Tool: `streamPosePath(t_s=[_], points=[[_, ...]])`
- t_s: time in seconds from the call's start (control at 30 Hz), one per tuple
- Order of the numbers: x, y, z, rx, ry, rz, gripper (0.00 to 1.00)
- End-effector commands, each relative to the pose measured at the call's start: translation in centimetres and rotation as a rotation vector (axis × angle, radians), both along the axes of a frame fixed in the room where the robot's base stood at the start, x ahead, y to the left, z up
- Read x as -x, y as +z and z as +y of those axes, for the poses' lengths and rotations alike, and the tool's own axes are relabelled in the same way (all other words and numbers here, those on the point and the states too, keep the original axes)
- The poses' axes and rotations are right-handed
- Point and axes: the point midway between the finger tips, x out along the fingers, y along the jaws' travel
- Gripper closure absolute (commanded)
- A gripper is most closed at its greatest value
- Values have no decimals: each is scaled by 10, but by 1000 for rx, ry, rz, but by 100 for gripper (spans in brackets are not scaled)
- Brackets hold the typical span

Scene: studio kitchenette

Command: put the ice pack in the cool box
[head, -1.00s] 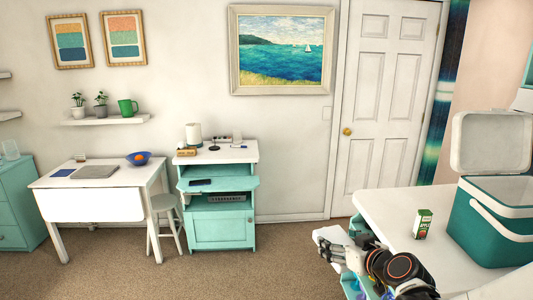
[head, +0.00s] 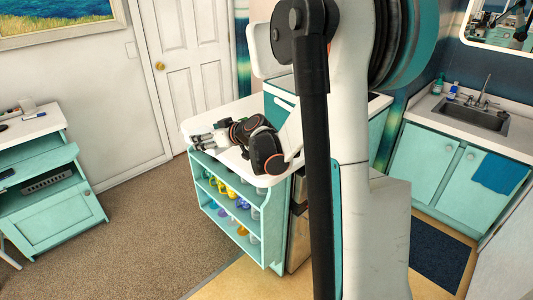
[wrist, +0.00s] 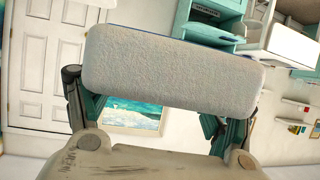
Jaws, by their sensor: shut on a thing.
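The ice pack (wrist: 175,70) fills the upper middle of the wrist view, a pale, rough-textured rounded slab with a thin blue edge at the top. My gripper (wrist: 158,112) is shut on it, a finger at each side. In the head view my gripper (head: 203,143) is at the left end of the white counter; I cannot make out the pack clearly there. The teal cool box (head: 279,92) stands at the back of the counter, its pale lid (head: 261,64) raised. My arm hides most of the box and its opening.
The white counter (head: 222,124) has teal shelves below with several colourful items (head: 230,192). A sink (head: 472,117) and teal cabinets are at the right. A teal cabinet (head: 45,175) stands at the left. Carpeted floor (head: 150,215) between is clear.

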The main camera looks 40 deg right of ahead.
Motion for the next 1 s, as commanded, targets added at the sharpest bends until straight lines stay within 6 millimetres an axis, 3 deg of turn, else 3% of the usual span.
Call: streamPosePath(t_s=[0.03,0.3,0.5,0.7,1.0], points=[[-7,2,-27,-1,-19,0,62],[-25,16,-155,-1,-80,-5,62],[-22,25,-230,0,-111,-12,62],[-17,30,-267,1,-126,-18,62],[-16,31,-273,2,-128,-18,62]])
